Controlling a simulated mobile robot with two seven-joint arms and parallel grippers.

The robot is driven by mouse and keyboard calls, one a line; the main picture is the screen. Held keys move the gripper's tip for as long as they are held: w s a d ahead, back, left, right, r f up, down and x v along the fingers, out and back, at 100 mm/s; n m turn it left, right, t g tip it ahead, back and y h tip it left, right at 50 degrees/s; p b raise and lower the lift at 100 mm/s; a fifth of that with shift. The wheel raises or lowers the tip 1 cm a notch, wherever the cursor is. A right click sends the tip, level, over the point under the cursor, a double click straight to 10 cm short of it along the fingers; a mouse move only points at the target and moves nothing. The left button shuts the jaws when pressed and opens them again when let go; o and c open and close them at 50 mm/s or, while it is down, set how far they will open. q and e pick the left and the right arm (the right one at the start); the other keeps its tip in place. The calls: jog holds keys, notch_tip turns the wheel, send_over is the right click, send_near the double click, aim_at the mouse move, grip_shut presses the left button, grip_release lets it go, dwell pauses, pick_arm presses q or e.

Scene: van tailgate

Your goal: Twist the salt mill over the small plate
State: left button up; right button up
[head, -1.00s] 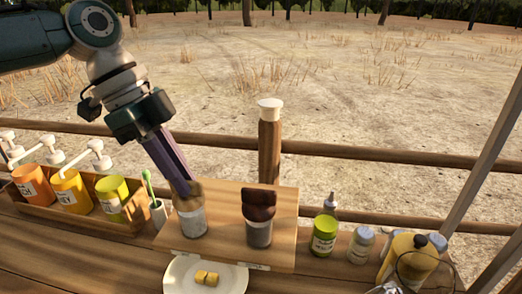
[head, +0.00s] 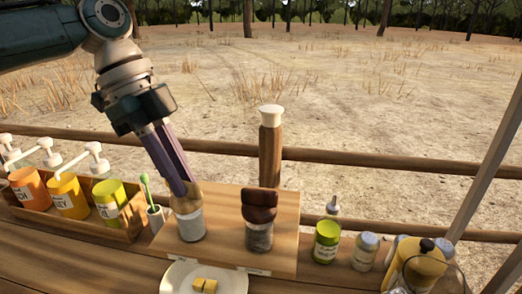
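Two mills stand upright on a wooden stand: one with a pale wood top (head: 190,222) and one with a dark wood top (head: 259,232). Which is the salt mill I cannot tell; the small labels on the stand's front are unreadable. My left gripper (head: 186,190) points down at the pale-topped mill, its fingers overlapping the top. Whether they are closed on it is not clear. The small white plate (head: 178,279), holding yellow cubes (head: 204,286), lies in front of the stand, cut by the lower picture edge. My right gripper is not in view.
A wooden crate (head: 95,232) with pump bottles and jars stands left, beside a cup (head: 157,218) with a green brush. A tall wooden mill (head: 270,150) with a white cap stands behind the stand. Green-labelled bottle (head: 327,241), jars and a yellow container (head: 425,268) crowd the right.

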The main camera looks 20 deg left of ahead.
pick_arm(q)
jog(key=o, duration=0.4)
jog(key=shift+a+r, duration=0.1)
jog(key=shift+r, duration=0.15)
jog(key=shift+s+a+r+b, duration=0.15)
jog(key=shift+a+r+b, duration=0.65)
jog(key=shift+a, duration=1.45)
jog(key=shift+s+a+r+b, duration=0.15)
jog(key=shift+a+r+b, duration=0.6)
jog(key=shift+a, duration=1.55)
jog(key=shift+s+a+r+b, duration=0.15)
jog(key=shift+a+r+b, duration=0.65)
jog(key=shift+a, duration=1.45)
jog(key=shift+f, duration=0.3)
